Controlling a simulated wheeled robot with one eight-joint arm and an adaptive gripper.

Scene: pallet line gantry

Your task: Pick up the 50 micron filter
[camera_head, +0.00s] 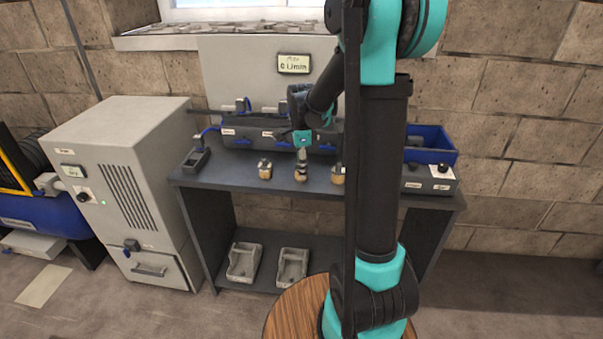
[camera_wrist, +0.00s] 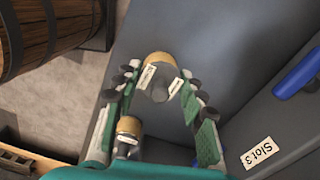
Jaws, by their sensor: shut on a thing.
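Three small filters with tan and grey bodies stand in a row on the dark bench: a left one (camera_head: 265,169), a middle one (camera_head: 300,174) and a right one (camera_head: 338,175), partly behind my arm. My gripper (camera_head: 302,156) points down over the middle filter. In the wrist view my gripper (camera_wrist: 160,82) has its fingers on both sides of a filter (camera_wrist: 157,62) and is shut on it. Its white labels are too small to read, so I cannot tell its micron rating. Another filter (camera_wrist: 128,126) shows beside the left finger.
The bench (camera_head: 230,175) has a dark housing row with blue parts behind the filters. A "Slot 3" label (camera_wrist: 259,153) is near my gripper. Two grey trays (camera_head: 245,262) lie on the lower shelf. A grey cabinet (camera_head: 125,170) stands left.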

